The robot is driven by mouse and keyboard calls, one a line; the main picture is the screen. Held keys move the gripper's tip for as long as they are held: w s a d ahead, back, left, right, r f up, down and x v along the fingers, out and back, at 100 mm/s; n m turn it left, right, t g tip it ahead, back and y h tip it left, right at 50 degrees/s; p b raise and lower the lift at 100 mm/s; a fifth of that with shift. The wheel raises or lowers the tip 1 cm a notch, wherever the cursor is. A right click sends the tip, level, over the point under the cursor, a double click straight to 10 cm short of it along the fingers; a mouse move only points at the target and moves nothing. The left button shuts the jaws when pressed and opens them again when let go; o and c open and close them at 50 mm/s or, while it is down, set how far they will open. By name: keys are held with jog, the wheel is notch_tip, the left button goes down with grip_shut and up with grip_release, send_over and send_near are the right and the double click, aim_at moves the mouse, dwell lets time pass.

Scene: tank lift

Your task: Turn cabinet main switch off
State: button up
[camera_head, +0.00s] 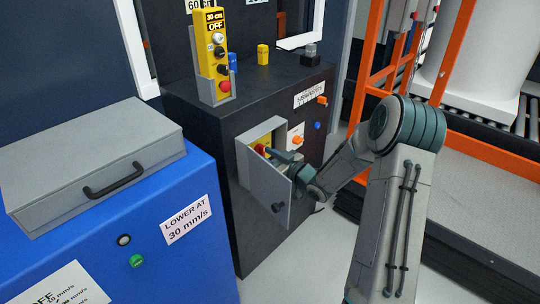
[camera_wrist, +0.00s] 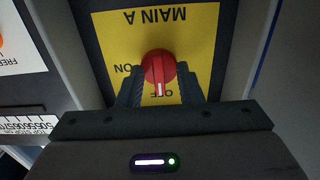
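The cabinet main switch is a red rotary knob (camera_wrist: 158,68) with a white pointer line, on a yellow plate (camera_wrist: 205,30) marked MAIN A. The text is upside down in the wrist view. The pointer faces the OFF mark at the bottom; ON is at the left. My gripper (camera_wrist: 160,75) has one finger on each side of the knob and appears shut on it. In the head view, my gripper (camera_head: 280,156) reaches into the small grey compartment, and the red knob (camera_head: 260,149) shows partly beside it. The fingertips are hard to see there.
The compartment's grey door (camera_head: 262,188) stands open in front of the dark cabinet (camera_head: 222,200). A yellow pendant (camera_head: 214,50) stands on top. A blue cabinet (camera_head: 190,262) is at the left. An orange frame (camera_head: 362,75) stands at the right. Some grey floor is free in front.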

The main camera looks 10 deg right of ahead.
jog(key=shift+d, duration=0.15)
jog(key=shift+s+d+r, duration=0.1)
jog(key=shift+s+d, duration=0.05)
jog(key=p+v, duration=0.2)
jog(key=v, duration=1.1)
jog(key=shift+s, duration=0.2)
